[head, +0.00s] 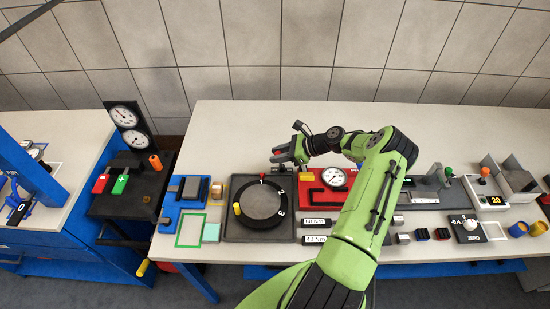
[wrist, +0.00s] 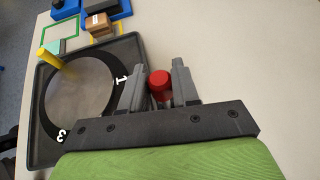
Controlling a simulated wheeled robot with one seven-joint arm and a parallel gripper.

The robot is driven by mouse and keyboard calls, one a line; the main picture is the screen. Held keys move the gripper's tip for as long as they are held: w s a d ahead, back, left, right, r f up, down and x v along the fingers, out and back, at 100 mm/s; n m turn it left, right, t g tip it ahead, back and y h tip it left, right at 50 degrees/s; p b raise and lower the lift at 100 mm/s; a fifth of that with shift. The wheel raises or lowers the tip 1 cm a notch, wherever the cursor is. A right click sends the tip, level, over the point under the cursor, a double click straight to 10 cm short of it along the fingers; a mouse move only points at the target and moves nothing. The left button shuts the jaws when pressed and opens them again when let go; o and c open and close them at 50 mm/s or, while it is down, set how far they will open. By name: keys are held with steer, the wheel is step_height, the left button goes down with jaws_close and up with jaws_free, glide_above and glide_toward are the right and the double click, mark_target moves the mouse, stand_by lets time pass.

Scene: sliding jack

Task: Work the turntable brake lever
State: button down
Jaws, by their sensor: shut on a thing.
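The turntable (head: 259,202) is a dark disc with a grey centre, white numbers and a yellow peg, set in a dark square base. It also shows at the left of the wrist view (wrist: 80,88). In the wrist view, the red knob (wrist: 160,85) of the brake lever stands between the fingers of my gripper (wrist: 159,82), just beside the turntable base. My gripper is shut on this knob. In the head view my gripper (head: 288,156) is at the far right corner of the turntable base. The lever's shaft is hidden below the gripper.
A red block with a round gauge (head: 336,178) stands right of the turntable. A green-edged frame (head: 191,230) and a small wooden box (head: 217,189) are on the left. The table behind my gripper is clear.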

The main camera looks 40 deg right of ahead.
steer(key=shift+s+d+t+y+b, duration=0.55)
steer(key=shift+d+t+y+b, duration=0.4)
steer(key=shift+b, duration=0.5)
steer(key=shift+a+r, duration=0.1)
steer(key=shift+a, duration=0.05)
steer(key=c, duration=0.9)
jaws_free()
steer(key=v, duration=0.5)
steer(key=b+v, duration=0.1)
steer(key=v, duration=0.9)
steer(key=shift+s+d, duration=0.3)
